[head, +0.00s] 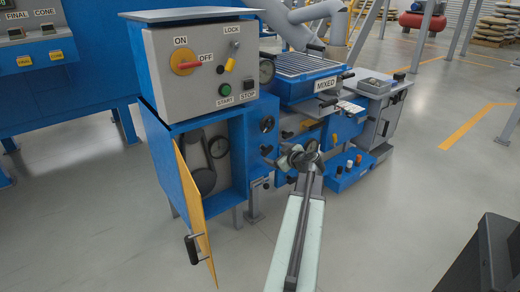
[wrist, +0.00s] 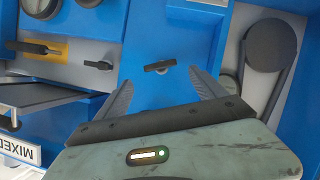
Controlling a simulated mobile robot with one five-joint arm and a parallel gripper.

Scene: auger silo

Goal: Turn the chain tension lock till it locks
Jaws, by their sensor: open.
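A small black turn handle (wrist: 160,66) sits on a blue panel beside the chain compartment, and I take it to be the chain tension lock. It lies roughly level in the wrist view, and in the head view it is a small dark handle (head: 267,149). My gripper (wrist: 166,80) is open, with one finger on each side of the handle in the picture. No contact shows, and the gap in depth is hard to judge. In the head view my gripper (head: 302,157) is in front of the machine, to the right of that panel.
The compartment's yellow-lined door (head: 194,207) stands open, showing dark wheels and a belt (head: 204,165). Above it is a grey control box (head: 205,65) with ON/OFF and LOCK controls. Another black handle (wrist: 98,65) is close by on grey. Floor in front is clear.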

